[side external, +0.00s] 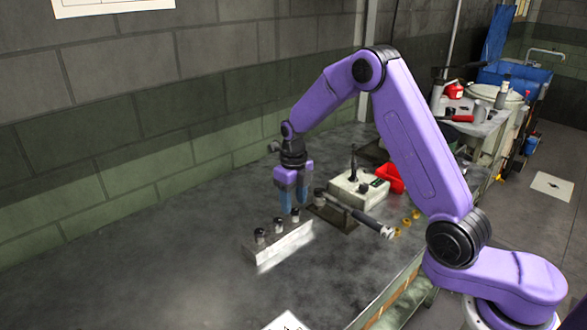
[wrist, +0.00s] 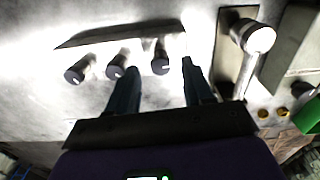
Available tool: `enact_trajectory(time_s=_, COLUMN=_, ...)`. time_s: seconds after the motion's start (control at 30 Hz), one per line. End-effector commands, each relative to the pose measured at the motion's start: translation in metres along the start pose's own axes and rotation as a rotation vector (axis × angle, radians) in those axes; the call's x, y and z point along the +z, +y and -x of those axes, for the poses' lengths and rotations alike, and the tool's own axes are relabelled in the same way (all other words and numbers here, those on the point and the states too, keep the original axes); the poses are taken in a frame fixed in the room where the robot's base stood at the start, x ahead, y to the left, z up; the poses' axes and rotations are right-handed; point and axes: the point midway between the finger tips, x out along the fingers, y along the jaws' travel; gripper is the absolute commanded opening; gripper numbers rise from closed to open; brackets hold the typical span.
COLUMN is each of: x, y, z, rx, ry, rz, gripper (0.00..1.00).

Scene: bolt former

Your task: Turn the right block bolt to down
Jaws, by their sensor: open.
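A pale metal block (side external: 285,246) lies on the bench with three dark-capped bolts in a row along it. The right block bolt (side external: 295,215) is at the end nearest my gripper. In the wrist view this bolt (wrist: 161,63) is the rightmost of the row, and its dark cap carries a small white mark. My gripper (side external: 294,207) points down with its blue fingers apart and empty. In the wrist view, the fingertips of my gripper (wrist: 162,67) appear on either side of the right bolt. Contact with the bolt cannot be told.
The middle bolt (wrist: 116,68) and left bolt (wrist: 75,73) stand beside the right one. Bench left of the block is clear.

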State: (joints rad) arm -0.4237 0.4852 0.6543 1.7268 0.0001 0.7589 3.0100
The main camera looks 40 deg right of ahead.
Motion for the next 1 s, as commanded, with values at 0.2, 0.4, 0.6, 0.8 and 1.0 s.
enact_trajectory(time_s=0.2, x=0.001, y=0.000, z=0.044, rx=-0.001, ry=-0.007, rz=0.000, gripper=0.51)
enact_trajectory(time_s=0.4, x=0.001, y=0.000, z=0.086, rx=-0.001, ry=-0.007, rz=0.000, gripper=0.51)
enact_trajectory(time_s=0.6, x=0.001, y=0.000, z=0.126, rx=-0.001, ry=-0.007, rz=0.000, gripper=0.51)
enact_trajectory(time_s=0.8, x=0.001, y=0.000, z=0.152, rx=-0.001, ry=-0.006, rz=0.000, gripper=0.51)
enact_trajectory(time_s=1.0, x=0.000, y=0.000, z=0.162, rx=0.000, ry=-0.004, rz=0.000, gripper=0.51)
